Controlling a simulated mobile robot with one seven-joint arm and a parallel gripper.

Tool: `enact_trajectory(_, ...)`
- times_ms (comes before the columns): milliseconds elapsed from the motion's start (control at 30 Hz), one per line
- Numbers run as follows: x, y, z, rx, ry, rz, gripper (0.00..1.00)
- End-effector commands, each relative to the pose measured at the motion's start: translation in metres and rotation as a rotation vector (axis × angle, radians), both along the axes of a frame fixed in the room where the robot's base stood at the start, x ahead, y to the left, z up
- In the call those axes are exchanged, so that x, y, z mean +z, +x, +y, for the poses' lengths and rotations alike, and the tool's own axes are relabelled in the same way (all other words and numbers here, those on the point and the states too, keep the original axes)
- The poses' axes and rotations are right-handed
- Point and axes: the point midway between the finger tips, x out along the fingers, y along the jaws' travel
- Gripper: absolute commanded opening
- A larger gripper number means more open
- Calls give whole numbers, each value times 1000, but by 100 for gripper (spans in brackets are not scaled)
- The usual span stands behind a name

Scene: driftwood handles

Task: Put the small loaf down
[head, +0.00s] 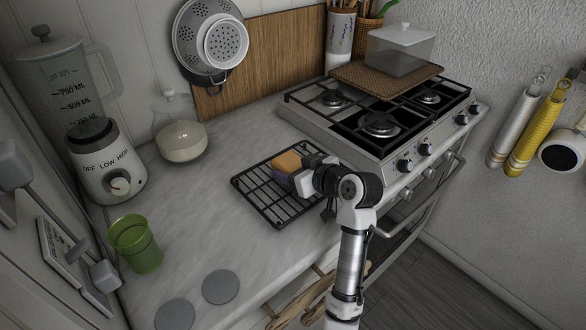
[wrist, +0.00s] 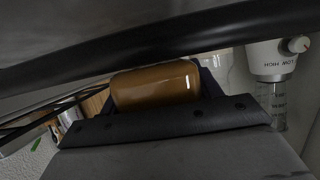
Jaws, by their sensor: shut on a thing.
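The small loaf (head: 287,160), golden brown on top, is held at the tip of my gripper (head: 296,170) over the black wire rack (head: 262,203) on the counter. In the wrist view the loaf (wrist: 155,85) shows as a smooth brown block between the dark fingers, which are shut on it. The loaf is over the rack's back right part. I cannot tell whether its underside touches the bars. My gripper comes in from the right and hides part of the loaf and rack.
The gas stove (head: 378,125) stands right behind the rack. A blender (head: 100,160), a glass jar (head: 181,140) and a green cup (head: 135,243) are on the left. Two grey discs (head: 221,287) lie in front. The counter (head: 200,215) is clear left of the rack.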

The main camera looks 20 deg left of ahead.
Motion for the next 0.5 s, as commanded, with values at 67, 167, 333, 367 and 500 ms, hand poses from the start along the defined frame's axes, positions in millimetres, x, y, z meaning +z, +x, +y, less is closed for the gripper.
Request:
enact_trajectory(67,-4,0,0,0,0,0,33)
enact_trajectory(167,-3,0,0,1,0,0,75)
enact_trajectory(333,-3,0,0,1,0,0,85)
enact_trajectory(367,-3,0,0,1,0,0,85)
enact_trajectory(500,-2,0,0,1,0,0,85)
